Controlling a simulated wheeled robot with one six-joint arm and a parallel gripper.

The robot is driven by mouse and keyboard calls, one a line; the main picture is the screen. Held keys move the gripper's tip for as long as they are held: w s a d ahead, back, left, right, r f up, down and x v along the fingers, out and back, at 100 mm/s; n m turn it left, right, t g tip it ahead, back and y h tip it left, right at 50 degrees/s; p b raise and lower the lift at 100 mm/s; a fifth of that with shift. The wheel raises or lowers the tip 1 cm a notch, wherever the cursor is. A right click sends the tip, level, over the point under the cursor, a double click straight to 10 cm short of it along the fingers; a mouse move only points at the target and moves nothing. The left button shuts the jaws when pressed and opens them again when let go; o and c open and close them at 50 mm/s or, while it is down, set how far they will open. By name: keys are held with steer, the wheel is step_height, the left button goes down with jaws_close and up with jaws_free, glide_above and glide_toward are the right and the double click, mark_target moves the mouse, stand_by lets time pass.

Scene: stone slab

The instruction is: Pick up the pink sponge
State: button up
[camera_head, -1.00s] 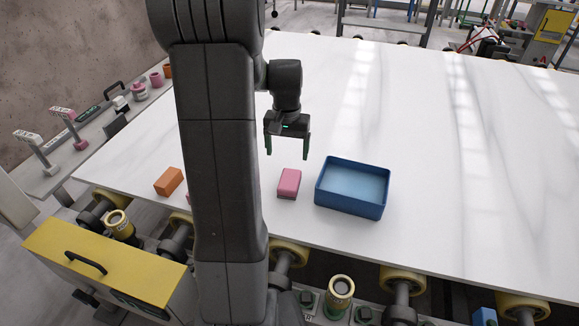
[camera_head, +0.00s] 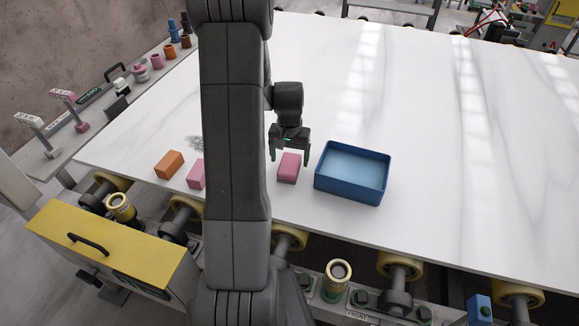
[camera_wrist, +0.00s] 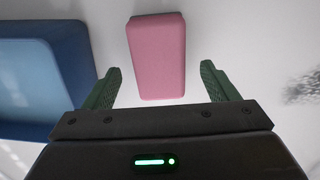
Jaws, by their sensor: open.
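A pink sponge (camera_head: 288,169) with a greyish lower layer lies on the white slab, left of the blue tray. It fills the upper middle of the wrist view (camera_wrist: 157,58). My gripper (camera_head: 289,156) is open and empty, pointing down just above and behind the sponge in the head view. In the wrist view the green fingers (camera_wrist: 160,72) stand on either side of the sponge's near end, apart from it. A second pink block (camera_head: 195,174) lies farther left, partly hidden behind my arm.
The blue tray (camera_head: 318,182) stands close to the right of the sponge and looks empty. An orange block (camera_head: 169,164) lies at the left. A dark scribbled patch (camera_head: 196,142) marks the slab (camera_head: 450,170). The slab's right side is clear.

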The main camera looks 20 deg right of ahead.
mark_target(290, 162)
steer(key=shift+f, duration=1.6)
steer(key=c, duration=1.1)
steer(key=shift+o, duration=0.2)
step_height(290, 162, up, 10)
steer(key=shift+r+b, duration=0.1)
steer(key=shift+b, duration=0.2)
